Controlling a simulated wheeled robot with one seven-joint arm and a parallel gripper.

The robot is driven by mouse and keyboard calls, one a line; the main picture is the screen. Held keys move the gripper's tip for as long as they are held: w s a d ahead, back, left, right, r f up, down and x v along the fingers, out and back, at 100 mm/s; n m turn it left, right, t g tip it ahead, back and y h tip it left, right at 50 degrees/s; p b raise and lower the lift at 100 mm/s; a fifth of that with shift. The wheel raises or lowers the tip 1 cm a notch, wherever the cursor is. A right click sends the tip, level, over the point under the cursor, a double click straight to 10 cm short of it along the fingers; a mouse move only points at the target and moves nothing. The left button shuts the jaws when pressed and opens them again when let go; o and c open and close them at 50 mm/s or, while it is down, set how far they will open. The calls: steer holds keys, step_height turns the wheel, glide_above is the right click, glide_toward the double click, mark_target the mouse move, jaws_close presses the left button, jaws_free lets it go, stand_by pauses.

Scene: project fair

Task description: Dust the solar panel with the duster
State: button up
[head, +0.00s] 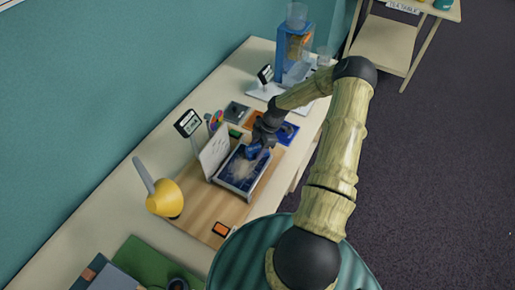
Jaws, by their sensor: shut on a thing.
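The solar panel (236,181) is a dark blue rectangle in a pale frame on a wooden board, slightly tilted, with a pale dusty patch near its middle. My gripper (257,144) is over the panel's far edge, reaching in from the right. It is shut on a small blue thing (253,153), apparently the duster. The duster is small in view and partly covered by the gripper. I cannot tell whether it touches the panel.
A white upright board (214,151) stands along the panel's left side. A yellow dome-shaped object (166,198) is near left, and an orange block (221,229) lies in front. A blue dispenser-like box (291,48) stands at the back. Dark floor lies right.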

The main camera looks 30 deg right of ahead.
mark_target(250, 150)
steer(key=shift+w+a+r, duration=0.15)
steer(key=shift+w+r, duration=0.1)
steer(key=shift+w, duration=0.6)
steer(key=shift+c, duration=0.9)
steer(key=shift+o, duration=0.2)
steer(key=shift+s+a+f, duration=0.1)
steer(key=shift+s+a, duration=0.25)
steer(key=shift+a, duration=0.4)
steer(key=shift+s+a, duration=0.35)
steer(key=shift+a, duration=0.35)
steer(key=shift+s+d, duration=0.1)
steer(key=shift+s, duration=0.15)
steer(key=shift+s+a+f, duration=0.25)
steer(key=shift+s+a, duration=0.85)
steer(key=shift+a, duration=0.2)
steer(key=shift+c, duration=0.2)
steer(key=shift+s+a, duration=0.1)
steer(key=shift+s+a, duration=0.45)
steer(key=shift+a, duration=0.15)
steer(key=shift+s+a, duration=0.4)
steer(key=shift+a, duration=0.2)
steer(key=shift+a+r, duration=0.1)
